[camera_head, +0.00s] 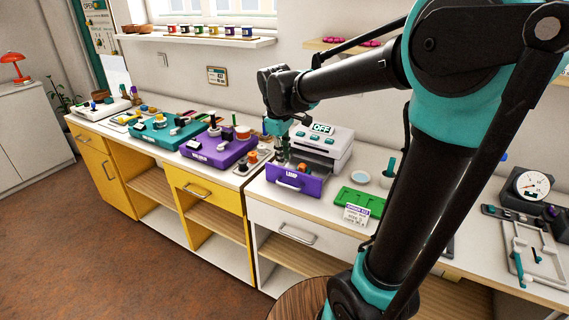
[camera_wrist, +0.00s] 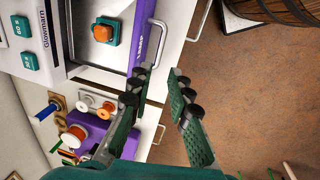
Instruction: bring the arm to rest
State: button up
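My gripper (camera_wrist: 165,82) is open and empty in the wrist view, its two green fingers apart with floor and a strip of cabinet front between them. In the head view my gripper (camera_head: 282,148) hangs above the counter at the left of a white machine (camera_head: 341,143) whose display reads OFF. The machine's purple-fronted drawer (camera_head: 287,182) is pulled out. In the wrist view a teal block with an orange piece (camera_wrist: 102,33) sits in the drawer, apart from the fingers. My arm reaches across the head view from the right.
A purple board (camera_head: 225,148) and a teal board (camera_head: 165,133) stand left of the machine. A green tray (camera_head: 358,200) with a label card lies to its right. A dial gauge (camera_head: 532,184) is at the far right. A wall shelf (camera_head: 198,39) holds several small jars.

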jog(key=shift+r, duration=0.15)
jog(key=s+d+f+m+t, duration=0.1)
jog(key=s+d+f+m, duration=0.2)
jog(key=s+d+f, duration=0.1)
jog(key=s+d+f+m, duration=0.4)
jog(key=s+f, duration=0.2)
jog(key=s, duration=0.1)
jog(key=s+d+f+m+t+y, duration=0.1)
jog(key=s+d+f+m, duration=0.3)
jog(key=s+d+f, duration=0.1)
jog(key=shift+s+d+f+t, duration=0.1)
jog(key=shift+s+f+t, duration=0.2)
jog(key=shift+f, duration=0.2)
